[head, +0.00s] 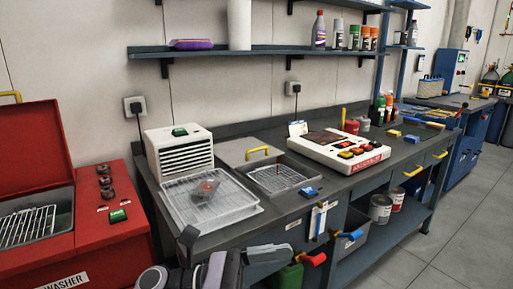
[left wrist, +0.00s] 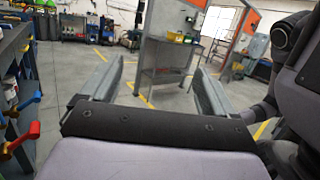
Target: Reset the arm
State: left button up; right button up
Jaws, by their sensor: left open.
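My left gripper (head: 268,254) is at the bottom of the head view, in front of the workbench's front edge. In the left wrist view my left gripper (left wrist: 156,88) has its two grey fingers wide apart, with nothing between them. It points out over open floor toward the far part of the room. Dark arm links of mine show at the right of the left wrist view. My right gripper is in neither view.
The workbench (head: 300,205) carries a wire-basket tray (head: 215,208), a white vented box (head: 180,150) and a white control panel (head: 338,150). A red washer (head: 95,240) stands at left. A grey stand (left wrist: 165,60) is ahead.

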pick_arm(q)
jog(key=w+a+f+n+t+y, duration=0.2)
jog(key=a+f+n+t+y, duration=0.55)
jog(key=n, duration=0.95)
jog(key=w+a+f+n+t+y, duration=0.1)
jog(key=a+f+n+t+y, duration=0.3)
jog(key=n+t, duration=0.95)
jog(key=s+a+f+n+g+y, duration=0.3)
jog(key=s+a+f+n+g, duration=0.2)
jog(key=f+n, duration=0.5)
jog(key=s+a+f+n+g+y, duration=0.4)
jog(key=s+a+f+n+g, duration=0.1)
jog(key=s+f+n, duration=0.5)
jog(key=shift+a+f+n+p, duration=0.4)
jog(key=shift+a+n, duration=0.15)
jog(key=shift+a, duration=0.3)
jog(key=shift+r, duration=0.1)
jog(key=shift+c, duration=0.3)
